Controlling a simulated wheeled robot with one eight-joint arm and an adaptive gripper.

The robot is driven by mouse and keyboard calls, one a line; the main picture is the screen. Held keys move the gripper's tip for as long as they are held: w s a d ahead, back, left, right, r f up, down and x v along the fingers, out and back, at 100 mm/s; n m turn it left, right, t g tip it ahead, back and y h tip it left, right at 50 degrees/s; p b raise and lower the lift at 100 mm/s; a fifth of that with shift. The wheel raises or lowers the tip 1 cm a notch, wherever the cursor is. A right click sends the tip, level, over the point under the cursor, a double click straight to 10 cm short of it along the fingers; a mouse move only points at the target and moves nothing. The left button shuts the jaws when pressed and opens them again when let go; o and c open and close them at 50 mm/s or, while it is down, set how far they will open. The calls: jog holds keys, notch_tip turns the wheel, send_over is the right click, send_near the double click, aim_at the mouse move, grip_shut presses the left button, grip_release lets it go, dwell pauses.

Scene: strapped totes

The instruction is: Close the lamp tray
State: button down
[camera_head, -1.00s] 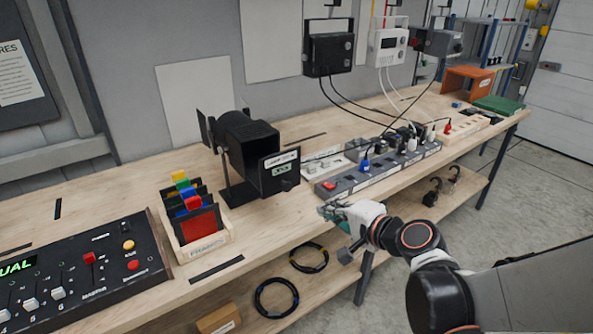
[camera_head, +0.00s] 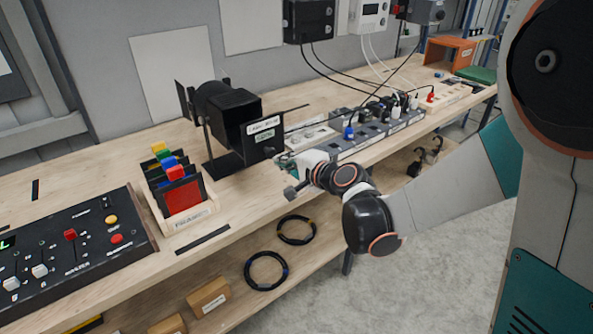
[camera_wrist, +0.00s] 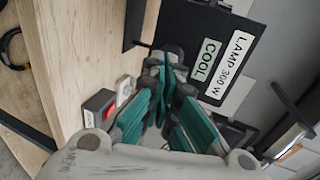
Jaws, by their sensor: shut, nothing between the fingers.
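The black lamp (camera_head: 230,115) stands on the bench on a dark stand. The lamp tray's flat black front plate (camera_head: 264,150) faces right and carries a white label, a pale label and a small knob. In the wrist view the plate (camera_wrist: 222,22) reads "LAMP 300 W" and "COOL". My gripper (camera_head: 281,160) is shut and empty, just to the right of the plate. In the wrist view its teal fingers (camera_wrist: 170,58) overlap the plate's lower left edge; whether they touch it cannot be told.
A wooden rack of coloured frames (camera_head: 184,205) stands left of the lamp, with a control desk (camera_head: 75,245) further left. A long power strip (camera_head: 365,138) with plugs and cables lies to the right. Cable coils (camera_head: 266,271) lie on the lower shelf. The bench front by the lamp is clear.

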aim_at(260, 140)
jog(key=shift+w+a, duration=0.45)
jog(key=shift+w, duration=0.25)
jog(key=shift+w+a, duration=0.25)
jog(key=shift+w, duration=0.05)
jog(key=w+a, duration=0.3)
jog(key=w, duration=0.2)
jog(key=w+a, duration=0.2)
jog(key=w, duration=0.1)
jog(key=shift+w+a+r, duration=0.1)
jog(key=shift+w+a, duration=0.15)
jog(key=shift+a, duration=0.1)
